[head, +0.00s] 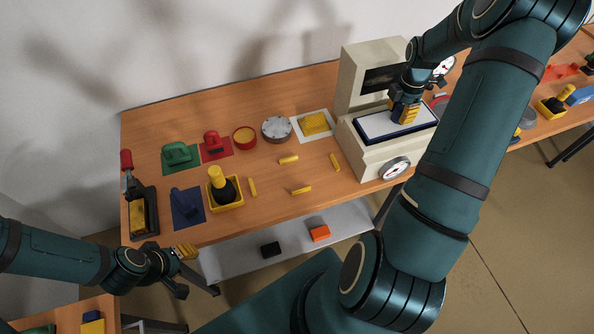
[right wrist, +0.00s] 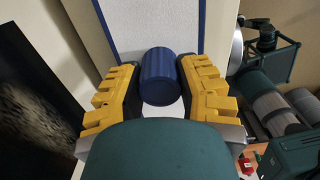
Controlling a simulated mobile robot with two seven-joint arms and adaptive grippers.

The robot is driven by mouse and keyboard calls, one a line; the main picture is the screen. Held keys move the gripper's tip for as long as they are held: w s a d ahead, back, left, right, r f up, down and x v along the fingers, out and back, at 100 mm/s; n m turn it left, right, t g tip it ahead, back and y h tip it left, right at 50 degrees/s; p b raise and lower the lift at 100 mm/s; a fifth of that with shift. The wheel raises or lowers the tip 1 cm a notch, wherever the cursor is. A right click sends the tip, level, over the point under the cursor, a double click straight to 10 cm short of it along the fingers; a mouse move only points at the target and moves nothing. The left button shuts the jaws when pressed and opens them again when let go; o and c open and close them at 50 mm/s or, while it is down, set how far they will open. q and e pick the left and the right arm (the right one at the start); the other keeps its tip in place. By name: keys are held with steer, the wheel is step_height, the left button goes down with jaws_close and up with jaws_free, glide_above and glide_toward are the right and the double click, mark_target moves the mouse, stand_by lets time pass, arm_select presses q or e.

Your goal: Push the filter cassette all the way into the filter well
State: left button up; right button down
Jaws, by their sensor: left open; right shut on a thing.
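The filter cassette (head: 376,124) is a white panel with a dark blue rim, lying on the low front part of a beige machine (head: 371,152). My right gripper (head: 404,117) is above its right half. In the right wrist view the yellow fingers are shut on the cassette's blue round handle (right wrist: 160,78), with the white panel (right wrist: 150,28) behind it. The filter well is hidden by the cassette, and I cannot tell how deep the cassette sits. My left gripper (head: 182,262) is open and empty, by the table's front left edge.
The machine has a dial (head: 396,168) in front and a tall back with a dark opening (head: 380,78). On the table (head: 270,195) lie several yellow sticks, a yellow tray (head: 231,203), a grey round thing (head: 276,129) and coloured mats. A second table stands at the right.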

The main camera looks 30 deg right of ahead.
mark_target(402, 108)
steer(key=shift+f+b, duration=0.3)
steer(key=shift+f, duration=0.3)
stand_by(0.4)
steer(key=c, duration=0.6)
jaws_free()
steer(key=shift+c, duration=1.4)
steer(key=shift+r, duration=0.1)
steer(key=shift+r+p, duration=1.8)
steer(key=shift+r, duration=1.65)
steer(key=shift+f, duration=0.15)
